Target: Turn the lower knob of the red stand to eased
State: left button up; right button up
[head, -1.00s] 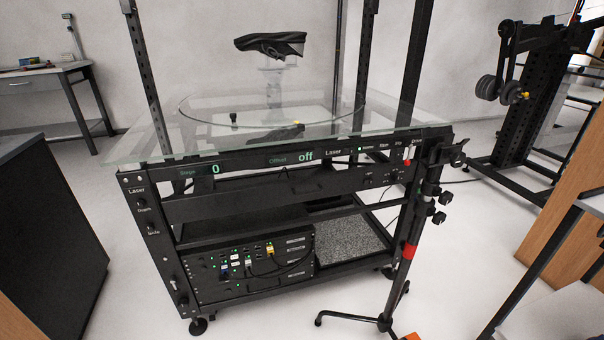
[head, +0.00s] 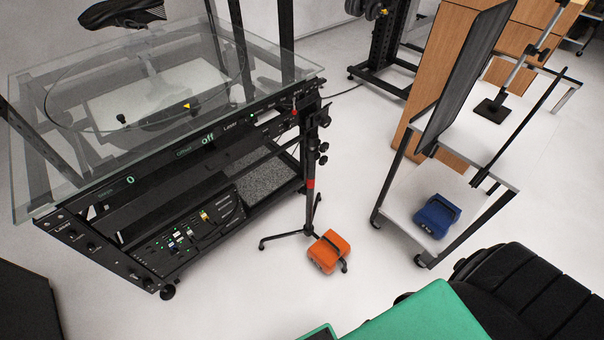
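The red stand is a slim black upright pole with a red band (head: 310,184) and a low tripod base (head: 308,230). It stands at the front right corner of the turntable rack in the head view. Two small black knobs stick out from its right side: an upper knob (head: 323,147) and a lower knob (head: 322,160). They are too small to read any marking or setting. A clamp-like head (head: 322,116) sits above them. Neither of my grippers is in view.
The glass-topped turntable rack (head: 290,88) fills the left. An orange case (head: 329,250) lies on the floor by the tripod. A white cart with a blue case (head: 437,215) stands to the right. A green surface (head: 430,315) and a black ribbed shape (head: 530,300) fill the lower right. White floor is open between stand and cart.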

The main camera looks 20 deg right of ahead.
aim_at(322, 161)
jog(key=l+z, duration=0.15)
jog(key=z, duration=0.3)
jog(key=l+z, duration=0.2)
jog(key=z, duration=0.3)
jog(key=l+z, duration=0.15)
jog(key=z, duration=0.3)
jog(key=l+z, duration=0.2)
jog(key=z, duration=0.3)
